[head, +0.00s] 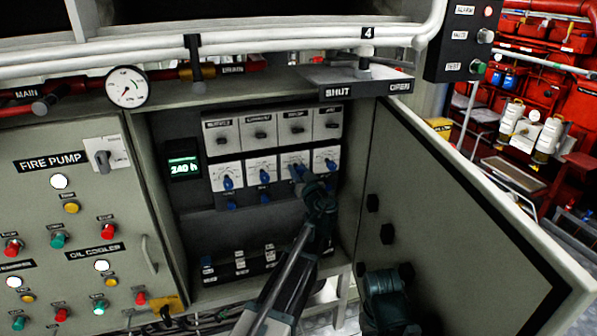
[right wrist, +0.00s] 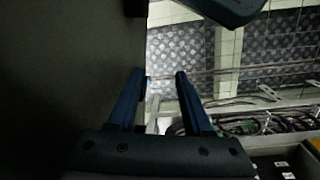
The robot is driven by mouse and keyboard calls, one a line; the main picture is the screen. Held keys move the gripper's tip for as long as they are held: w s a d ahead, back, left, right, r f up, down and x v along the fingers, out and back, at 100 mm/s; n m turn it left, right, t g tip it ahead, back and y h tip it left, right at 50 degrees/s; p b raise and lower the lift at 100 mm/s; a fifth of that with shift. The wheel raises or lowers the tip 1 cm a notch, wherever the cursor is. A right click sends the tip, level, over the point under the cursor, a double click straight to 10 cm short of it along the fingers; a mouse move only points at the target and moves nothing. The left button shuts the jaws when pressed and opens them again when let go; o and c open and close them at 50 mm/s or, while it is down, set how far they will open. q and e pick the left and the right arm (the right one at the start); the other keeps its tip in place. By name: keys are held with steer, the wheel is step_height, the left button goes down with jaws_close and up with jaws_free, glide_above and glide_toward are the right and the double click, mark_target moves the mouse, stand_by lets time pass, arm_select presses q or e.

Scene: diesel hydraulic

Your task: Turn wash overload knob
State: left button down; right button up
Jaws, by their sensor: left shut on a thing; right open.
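Inside the open cabinet, a lower row of white overload units with blue knobs shows in the head view. The labels are too small to read, so I cannot tell which one is marked wash. My left gripper (head: 300,174) is shut on the blue knob of the third unit from the left (head: 292,159); its fingers hide most of that knob. My right gripper (right wrist: 161,82) is open and empty in the right wrist view, beside a dark flat surface.
An upper row of white units (head: 262,131) sits above. A display reading about 240 h (head: 183,167) is at the left. The open cabinet door (head: 440,215) stands at the right. The fire pump panel (head: 65,140) is left of the cabinet.

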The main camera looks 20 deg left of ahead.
arm_select(q)
steer(key=m, duration=0.5)
steer(key=shift+m, duration=0.4)
steer(key=m, duration=1.1)
steer(key=shift+m, duration=0.4)
steer(key=m, duration=0.5)
steer(key=shift+m, duration=0.4)
steer(key=shift+s+m, duration=0.1)
steer(key=shift+m, duration=0.2)
steer(key=c, duration=0.5)
jaws_free()
steer(key=shift+c, duration=0.2)
